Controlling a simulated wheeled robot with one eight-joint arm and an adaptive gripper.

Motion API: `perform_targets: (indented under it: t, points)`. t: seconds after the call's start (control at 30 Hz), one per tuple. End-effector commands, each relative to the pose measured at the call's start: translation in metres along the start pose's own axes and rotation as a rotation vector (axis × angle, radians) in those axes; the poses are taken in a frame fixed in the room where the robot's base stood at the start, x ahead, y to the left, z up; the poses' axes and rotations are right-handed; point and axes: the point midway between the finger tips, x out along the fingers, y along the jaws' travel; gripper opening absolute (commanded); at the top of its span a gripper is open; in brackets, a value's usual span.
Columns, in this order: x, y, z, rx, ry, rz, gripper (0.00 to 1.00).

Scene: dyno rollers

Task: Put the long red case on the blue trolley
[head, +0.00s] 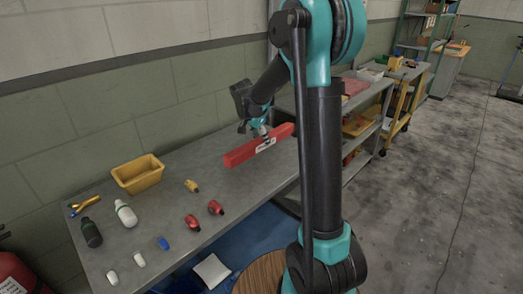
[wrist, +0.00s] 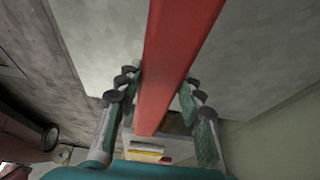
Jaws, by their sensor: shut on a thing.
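In the wrist view the red case (wrist: 170,65) runs between the two fingers of my gripper (wrist: 157,100). A blue surface (head: 238,240) shows low beside the workbench, partly hidden by my arm; I cannot tell whether it is the blue trolley.
The workbench (head: 165,205) carries a yellow bin (head: 138,174), bottles and several small red, blue, white and yellow items. A white object (head: 212,271) lies by the blue surface. Shelving and a yellow trolley (head: 400,118) stand right. The floor (head: 430,190) there is clear.

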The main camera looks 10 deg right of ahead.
Motion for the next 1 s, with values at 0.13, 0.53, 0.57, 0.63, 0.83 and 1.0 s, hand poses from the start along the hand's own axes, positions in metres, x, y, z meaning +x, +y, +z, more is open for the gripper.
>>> perform_targets:
  t: [0.13,0.53,0.57,0.63,0.83,1.0]
  points:
    - [0.011,0.0,0.004,0.0,0.0,0.0,0.0]
    - [0.046,0.0,0.019,0.0,0.0,0.0,0.0]
    - [0.046,0.0,0.019,0.0,0.0,0.0,0.0]
    - [0.046,0.0,0.019,0.0,0.0,0.0,0.0]
    - [0.047,0.0,0.019,0.0,0.0,0.0,0.0]
    - [0.048,0.0,0.02,0.0,0.0,0.0,0.53]
